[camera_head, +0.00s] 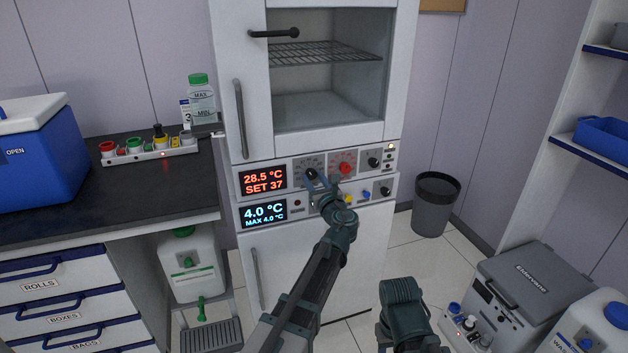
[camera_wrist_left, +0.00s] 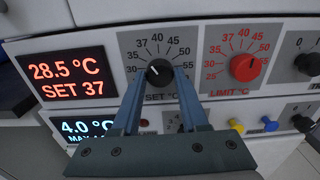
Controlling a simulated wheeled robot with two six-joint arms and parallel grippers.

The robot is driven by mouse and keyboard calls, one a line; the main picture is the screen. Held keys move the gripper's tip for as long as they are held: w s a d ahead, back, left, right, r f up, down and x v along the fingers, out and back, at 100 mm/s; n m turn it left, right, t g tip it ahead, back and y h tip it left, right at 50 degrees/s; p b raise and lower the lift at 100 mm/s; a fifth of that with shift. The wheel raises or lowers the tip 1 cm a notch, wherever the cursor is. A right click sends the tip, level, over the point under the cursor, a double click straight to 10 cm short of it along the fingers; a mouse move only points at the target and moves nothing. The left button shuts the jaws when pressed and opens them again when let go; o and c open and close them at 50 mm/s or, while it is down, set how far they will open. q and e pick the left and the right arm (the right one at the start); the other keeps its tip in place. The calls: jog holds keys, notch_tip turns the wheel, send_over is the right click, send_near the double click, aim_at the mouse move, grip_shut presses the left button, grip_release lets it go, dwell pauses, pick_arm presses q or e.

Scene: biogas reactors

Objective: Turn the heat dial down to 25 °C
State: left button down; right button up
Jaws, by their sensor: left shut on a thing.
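The heat dial is a black knob (camera_wrist_left: 159,73) on a grey scale plate (camera_wrist_left: 184,45) marked SET °C. It also shows in the head view (camera_head: 311,173). My left gripper (camera_wrist_left: 159,78) is shut on the knob, one finger on each side; it also shows in the head view (camera_head: 319,181). The finger tips hide the knob's sides and the lower scale. The red display (camera_wrist_left: 67,77) reads 28.5 °C and SET 37. My right gripper is not in view; only part of my right arm shows at the lower middle of the head view.
A red LIMIT °C knob (camera_wrist_left: 244,68) sits just right of the dial. A blue display (camera_head: 263,213) reading 4.0 °C and small knobs lie below. The cabinet's glass-fronted upper part (camera_head: 330,75) stands above. A dark bin (camera_head: 435,205) stands on the floor at right.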

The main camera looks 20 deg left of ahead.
pick_arm(q)
jog(key=n, duration=0.8)
jog(key=shift+n, duration=0.3)
jog(key=n, duration=0.4)
jog(key=shift+n, duration=0.3)
jog(key=shift+r+n, duration=0.1)
jog(key=shift+n, duration=2.1)
jog(key=shift+c, duration=2.1)
grip_release()
